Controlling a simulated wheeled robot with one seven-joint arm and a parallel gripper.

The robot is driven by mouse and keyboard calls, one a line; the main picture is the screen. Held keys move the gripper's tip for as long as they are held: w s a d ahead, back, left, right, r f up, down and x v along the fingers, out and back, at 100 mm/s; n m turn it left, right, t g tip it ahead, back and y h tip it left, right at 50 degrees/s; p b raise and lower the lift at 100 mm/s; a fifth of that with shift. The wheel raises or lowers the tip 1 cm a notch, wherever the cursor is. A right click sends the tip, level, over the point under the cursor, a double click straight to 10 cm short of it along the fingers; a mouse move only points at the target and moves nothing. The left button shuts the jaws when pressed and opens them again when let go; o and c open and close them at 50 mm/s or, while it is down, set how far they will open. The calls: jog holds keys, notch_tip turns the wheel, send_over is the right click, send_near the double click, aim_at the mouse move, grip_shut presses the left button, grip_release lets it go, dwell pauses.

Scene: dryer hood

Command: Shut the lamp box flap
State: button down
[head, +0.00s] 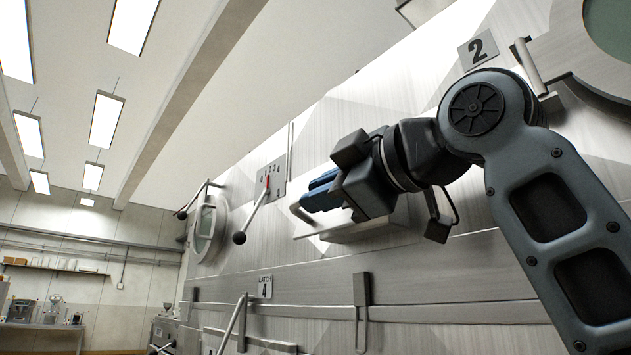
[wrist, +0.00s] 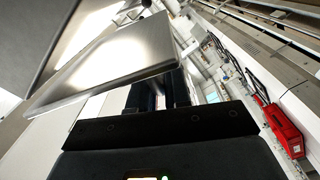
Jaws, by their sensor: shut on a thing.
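The lamp box flap looks like a bright steel panel (head: 345,232) standing out from the slanted metal wall, below and behind my gripper. In the wrist view a tilted steel panel (wrist: 115,68), which looks like this flap, fills the upper left. My gripper (head: 313,197) has blue fingers that are shut on a short grey bar handle (head: 300,213) at the panel's left end. In the wrist view the dark fingers (wrist: 158,95) reach in beside the panel's lower edge. The exact grip is hidden there. The inside of the box does not show.
Levers with black knobs (head: 239,238), a round port (head: 205,232) and a switch plate (head: 271,178) are left of my gripper. A red box (wrist: 280,125) shows far off in the wrist view.

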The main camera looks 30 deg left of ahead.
jog(key=shift+w+f+n, duration=0.25)
jog(key=shift+f+n, duration=0.35)
jog(key=shift+f, duration=0.15)
jog(key=shift+w+d+f, duration=0.15)
jog(key=shift+w+f, duration=0.2)
jog(key=shift+f, duration=0.05)
jog(key=shift+w, duration=0.1)
jog(key=c, duration=1.2)
grip_release()
jog(key=shift+d, duration=0.1)
jog(key=shift+o, duration=0.2)
jog(key=shift+r, duration=0.2)
jog(key=shift+r, duration=0.1)
